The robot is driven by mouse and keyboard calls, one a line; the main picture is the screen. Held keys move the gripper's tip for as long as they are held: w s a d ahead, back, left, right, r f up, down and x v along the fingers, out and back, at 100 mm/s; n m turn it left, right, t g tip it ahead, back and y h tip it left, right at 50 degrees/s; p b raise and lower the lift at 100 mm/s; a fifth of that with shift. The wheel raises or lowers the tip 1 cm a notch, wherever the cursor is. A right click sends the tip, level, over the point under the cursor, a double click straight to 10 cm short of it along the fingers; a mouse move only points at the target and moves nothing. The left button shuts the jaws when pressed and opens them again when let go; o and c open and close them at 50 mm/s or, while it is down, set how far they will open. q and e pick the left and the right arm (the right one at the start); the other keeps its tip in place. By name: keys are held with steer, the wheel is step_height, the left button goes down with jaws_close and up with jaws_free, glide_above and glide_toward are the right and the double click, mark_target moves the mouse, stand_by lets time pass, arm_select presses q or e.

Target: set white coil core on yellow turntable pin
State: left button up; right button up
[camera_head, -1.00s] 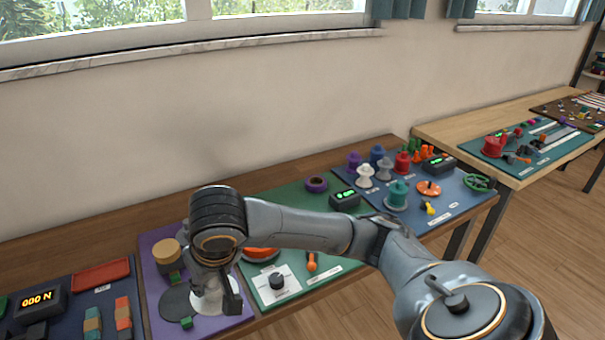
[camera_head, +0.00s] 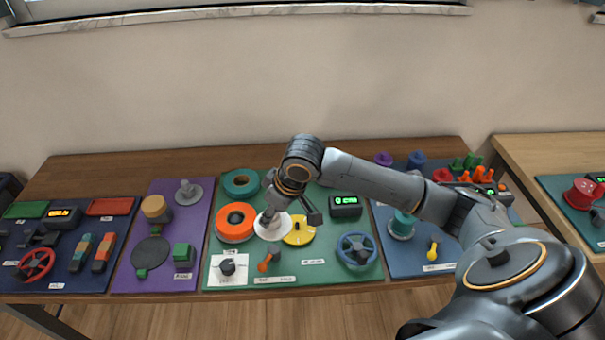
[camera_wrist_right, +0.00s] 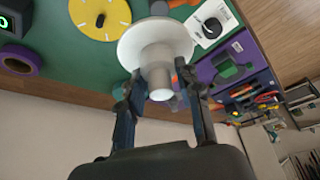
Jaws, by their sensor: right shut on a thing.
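The white coil core (camera_head: 271,227) is in my right gripper (camera_head: 268,212), over the green mat (camera_head: 310,272). In the right wrist view the core (camera_wrist_right: 156,42) shows a wide flange and a narrow hub, with the two dark fingers of the right gripper (camera_wrist_right: 158,82) shut on the hub. The yellow turntable (camera_head: 301,232) is a flat disc just right of the core in the head view. My left gripper is not in view.
An orange coil (camera_head: 235,222) sits close to the left of the core, with a teal ring (camera_head: 240,183) behind it. A blue handwheel (camera_head: 357,250), a display (camera_head: 345,206), an orange lever (camera_head: 267,261) and a black knob (camera_head: 228,267) stand around on the green mat.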

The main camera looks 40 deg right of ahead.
mark_target(297, 223)
arm_select(q)
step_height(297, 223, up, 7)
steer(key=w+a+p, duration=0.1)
steer(key=p, duration=0.4)
arm_select(e)
steer(key=d+f+n, duration=0.1)
steer(key=d, duration=0.1)
steer(key=w+d+f+n+b, duration=0.1)
steer(key=d, duration=0.2)
steer(key=w+d+f+n+y, duration=0.1)
steer(key=d, duration=0.2)
steer(key=shift+d+g+b, duration=0.2)
steer(key=shift+g+b, duration=0.1)
steer(key=shift+b, duration=0.1)
step_height(297, 223, down, 3)
steer(key=b, duration=0.2)
steer(key=shift+w+r+b, duration=0.1)
steer(key=shift+r+b, duration=0.05)
steer(key=shift+b, duration=0.25)
steer(key=shift+f+b, duration=0.55)
steer(key=shift+b, duration=0.1)
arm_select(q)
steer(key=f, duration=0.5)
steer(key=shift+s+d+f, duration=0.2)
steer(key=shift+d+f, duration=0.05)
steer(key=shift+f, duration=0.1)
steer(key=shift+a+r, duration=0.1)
arm_select(e)
steer(key=shift+r, duration=0.1)
